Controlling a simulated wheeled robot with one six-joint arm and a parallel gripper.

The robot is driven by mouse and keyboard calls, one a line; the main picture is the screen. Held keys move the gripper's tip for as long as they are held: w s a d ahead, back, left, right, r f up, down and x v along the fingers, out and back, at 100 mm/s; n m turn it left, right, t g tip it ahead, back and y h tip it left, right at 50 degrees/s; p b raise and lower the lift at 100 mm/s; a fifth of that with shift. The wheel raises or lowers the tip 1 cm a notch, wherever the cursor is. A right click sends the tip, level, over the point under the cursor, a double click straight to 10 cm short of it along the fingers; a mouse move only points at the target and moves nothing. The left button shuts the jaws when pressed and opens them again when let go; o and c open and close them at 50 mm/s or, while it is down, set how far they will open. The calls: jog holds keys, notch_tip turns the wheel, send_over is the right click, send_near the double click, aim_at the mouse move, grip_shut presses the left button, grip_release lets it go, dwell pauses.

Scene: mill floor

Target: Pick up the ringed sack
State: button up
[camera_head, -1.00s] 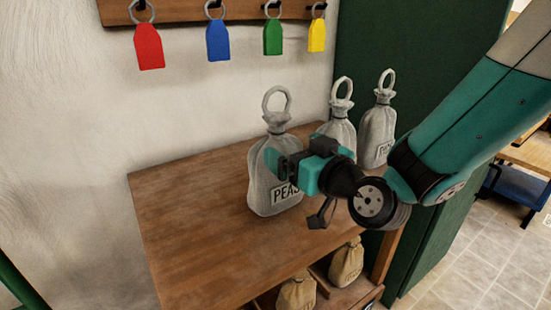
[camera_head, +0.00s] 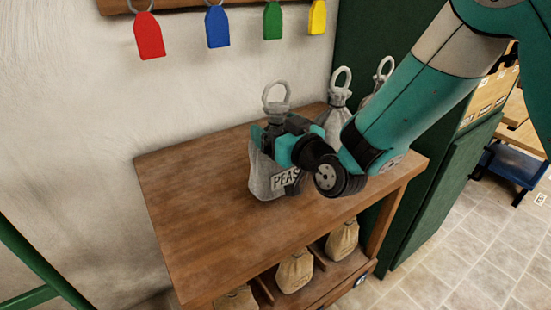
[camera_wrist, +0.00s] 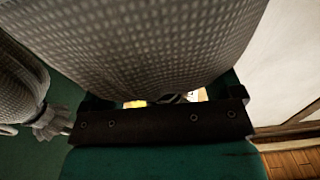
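A grey cloth sack (camera_head: 264,181) with a ring on top and a "PEAS" label stands upright on the wooden table. My gripper (camera_head: 270,134) is at its upper part, its fingers wide apart on either side, hiding part of the sack's front and neck. In the wrist view the woven sack (camera_wrist: 150,45) fills the space ahead of my gripper. Whether the fingers touch the cloth is hidden. Two more grey ringed sacks stand behind to the right, one nearer (camera_head: 336,112) and one partly behind my arm (camera_head: 383,72).
The table (camera_head: 190,200) is bare to the left and front of the sack. A shelf below holds several tan sacks (camera_head: 294,270). Coloured tags, one red (camera_head: 148,36), hang on the wall behind. A green cabinet (camera_head: 425,225) stands at right.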

jog(key=shift+r, duration=0.1)
jog(key=c, duration=1)
jog(key=shift+r, duration=0.1)
